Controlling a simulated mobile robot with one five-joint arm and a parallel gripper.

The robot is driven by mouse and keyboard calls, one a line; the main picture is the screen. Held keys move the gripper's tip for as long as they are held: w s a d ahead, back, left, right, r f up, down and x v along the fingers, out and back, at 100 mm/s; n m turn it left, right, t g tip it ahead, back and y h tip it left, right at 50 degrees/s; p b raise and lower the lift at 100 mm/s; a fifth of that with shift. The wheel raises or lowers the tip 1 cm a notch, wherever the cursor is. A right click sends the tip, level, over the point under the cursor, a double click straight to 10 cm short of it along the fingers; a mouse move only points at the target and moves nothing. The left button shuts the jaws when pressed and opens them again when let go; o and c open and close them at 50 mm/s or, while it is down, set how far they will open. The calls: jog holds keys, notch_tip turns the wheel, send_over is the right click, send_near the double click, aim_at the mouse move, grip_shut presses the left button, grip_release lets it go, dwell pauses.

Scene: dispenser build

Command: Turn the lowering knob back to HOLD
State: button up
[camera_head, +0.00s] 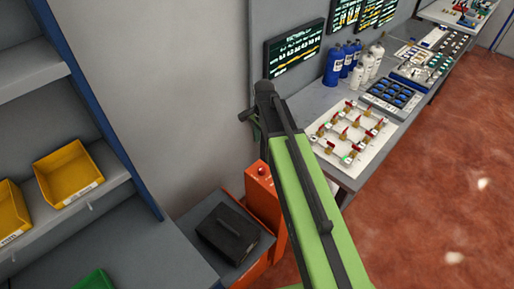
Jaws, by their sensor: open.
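An orange upright housing (262,196) stands at the lower middle, partly hidden behind my green arm. A small red knob or button (262,171) sits on its top; I cannot tell whether it is the lowering knob, and no HOLD mark is readable. My gripper (246,116) is small and dark at the far end of the arm, seen edge-on, in front of the grey wall. It is open, with nothing visible in it, and appears above and apart from the orange housing in the picture.
A dark box with a handle (228,233) rests on a grey platform (190,218) beside the housing. Shelves with yellow bins (68,174) stand left. A workbench (345,176) with valves, bottles and trays runs right under wall screens (294,50). The red floor (440,190) is clear.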

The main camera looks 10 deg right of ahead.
jog(key=b, duration=1.8)
send_near(262, 168)
notch_tip(262, 168, down, 10)
jog(key=shift+r, duration=0.15)
jog(key=shift+r, duration=0.1)
grip_shut()
